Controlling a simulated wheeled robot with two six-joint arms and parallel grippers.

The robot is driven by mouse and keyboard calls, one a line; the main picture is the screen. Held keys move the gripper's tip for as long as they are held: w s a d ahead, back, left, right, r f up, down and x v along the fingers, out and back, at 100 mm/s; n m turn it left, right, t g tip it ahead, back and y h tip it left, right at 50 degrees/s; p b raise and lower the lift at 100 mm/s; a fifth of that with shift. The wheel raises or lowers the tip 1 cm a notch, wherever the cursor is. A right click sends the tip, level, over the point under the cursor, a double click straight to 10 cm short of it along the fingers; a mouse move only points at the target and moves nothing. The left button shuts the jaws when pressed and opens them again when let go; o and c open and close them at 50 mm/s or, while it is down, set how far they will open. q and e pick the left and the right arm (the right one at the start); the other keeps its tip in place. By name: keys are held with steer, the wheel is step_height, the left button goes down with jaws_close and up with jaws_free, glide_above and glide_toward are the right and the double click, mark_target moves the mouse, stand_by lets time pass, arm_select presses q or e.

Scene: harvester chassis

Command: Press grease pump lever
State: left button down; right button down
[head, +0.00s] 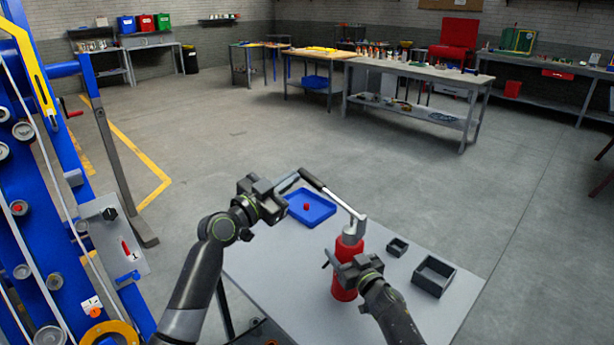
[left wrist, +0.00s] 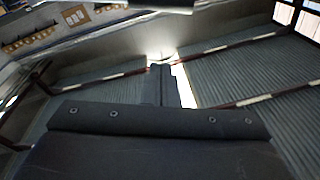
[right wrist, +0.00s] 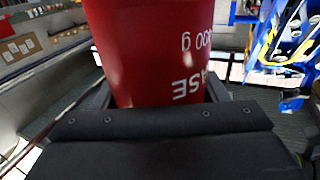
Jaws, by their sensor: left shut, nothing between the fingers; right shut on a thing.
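The red grease pump (head: 346,251) stands on the grey table, with a silver head on top. Its lever (head: 335,195) slopes up to the left from the head and ends in a black grip (head: 312,180). My right gripper (head: 347,272) is shut around the red body; the right wrist view shows the red cylinder (right wrist: 150,50) with upside-down white lettering between the fingers. My left gripper (head: 288,183) is shut and empty, its fingertips beside the end of the black grip; I cannot tell whether they touch. Its closed fingers (left wrist: 162,85) show in the left wrist view, without the lever.
A small dark box (head: 397,247) and a larger one (head: 433,276) stand right of the pump. The blue harvester chassis (head: 40,220) rises at the left.

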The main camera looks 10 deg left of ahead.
arm_select(q)
steer(key=r, duration=0.1)
glide_above(328, 193)
steer(key=a, duration=0.4)
steer(key=shift+w+a+f, duration=0.2)
steer(key=shift+f, duration=0.4)
steer(key=shift+w+a+f, duration=0.15)
steer(key=shift+a+f, duration=0.1)
steer(key=shift+f, duration=0.35)
steer(key=shift+w+a+f, duration=0.2)
steer(key=shift+f, duration=0.4)
